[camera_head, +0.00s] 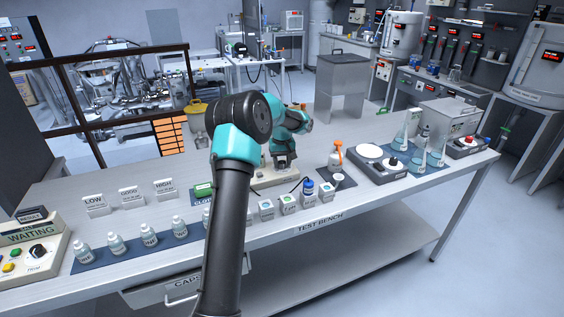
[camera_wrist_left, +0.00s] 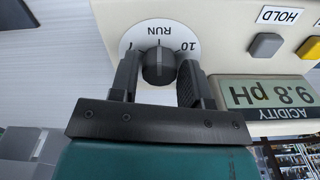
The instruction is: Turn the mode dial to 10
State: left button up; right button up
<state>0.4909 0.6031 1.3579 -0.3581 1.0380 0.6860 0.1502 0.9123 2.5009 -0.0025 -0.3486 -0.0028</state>
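The mode dial (camera_wrist_left: 158,68) is a dark round knob with a raised grip bar on a white disc in the left wrist view. RUN is printed above it and 10 to its upper right; the mark at the left is partly hidden by a finger. The grip bar lines up roughly with RUN. My left gripper (camera_wrist_left: 158,85) has one finger on each side of the knob, with little gap; firm contact is not visible. In the head view my left gripper (camera_head: 283,160) is over the pale meter (camera_head: 268,180), partly hidden by my arm. My right gripper is not in view.
An acidity display (camera_wrist_left: 268,92) reading 9.8 pH and a grey HOLD button (camera_wrist_left: 266,46) lie right of the dial. On the bench, small labelled cups (camera_head: 288,203), bottles (camera_head: 148,235), an orange-topped bottle (camera_head: 336,157) and a stirrer (camera_head: 370,160) stand around the meter.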

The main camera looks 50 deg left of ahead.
pick_arm(q)
jog(key=c, duration=0.6)
jog(key=shift+o, duration=0.2)
jog(key=shift+m, duration=0.4)
jog(key=m, duration=0.5)
jog(key=shift+a, duration=0.1)
jog(key=m, duration=0.6)
jog(key=o, duration=0.9)
jog(key=shift+r, duration=0.1)
